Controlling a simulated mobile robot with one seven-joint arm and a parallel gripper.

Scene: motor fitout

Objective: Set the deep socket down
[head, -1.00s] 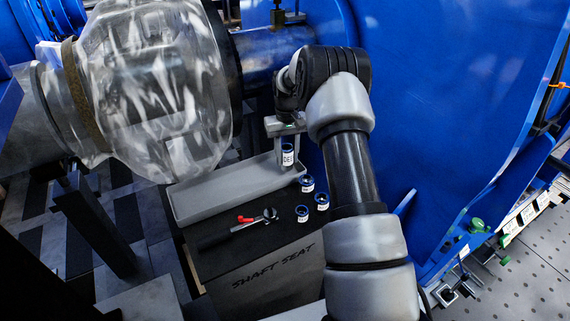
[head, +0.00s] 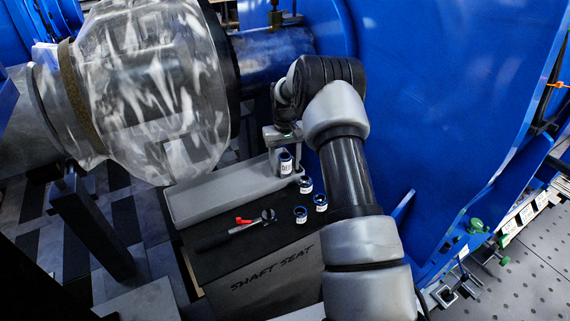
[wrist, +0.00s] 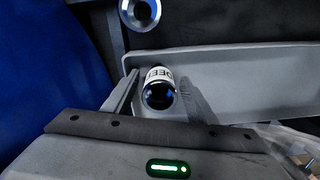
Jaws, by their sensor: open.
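The deep socket (head: 286,162) is a dark cylinder with a white label, of which "DEE" can be read. In the head view it is upright at the right end of the grey tray (head: 205,204), below my gripper (head: 284,145). In the wrist view the socket (wrist: 158,91) is between the two fingers of my gripper (wrist: 157,92), with dark gaps beside it. The fingers are open around it. Whether its base rests fully on the tray is hard to tell.
Several short blue-ringed sockets stand right of the tray, one of them near its corner (head: 305,185). A ratchet with a red lever (head: 242,221) lies on the dark "SHAFT SEAT" top (head: 270,262). A plastic-wrapped shaft part (head: 150,90) and a blue housing (head: 450,100) flank the space.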

